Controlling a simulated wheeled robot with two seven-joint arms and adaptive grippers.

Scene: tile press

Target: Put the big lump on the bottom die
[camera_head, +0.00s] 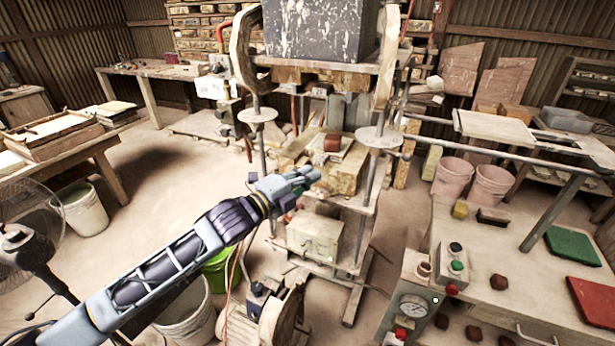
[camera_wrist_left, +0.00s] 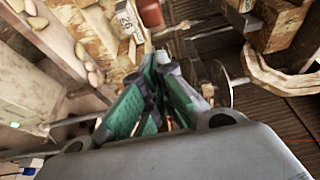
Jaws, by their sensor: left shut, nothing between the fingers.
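A reddish-brown lump (camera_head: 332,142) sits on the pale bottom die (camera_head: 345,149) in the middle of the press. The lump also shows at the top of the left wrist view (camera_wrist_left: 151,13). My left gripper (camera_head: 306,177) reaches in from the lower left, in front of the press and below and left of the lump. It is shut and empty, apart from the lump. Its green-padded fingers (camera_wrist_left: 152,72) come together in the left wrist view. My right gripper is in neither view.
The press's dark weight block (camera_head: 318,30) hangs above the die between upright rods with round plates (camera_head: 379,138). At right, a bench (camera_head: 465,235) holds a button box (camera_head: 455,262), smaller brown lumps (camera_head: 499,282), and green (camera_head: 573,246) and red (camera_head: 592,300) mats.

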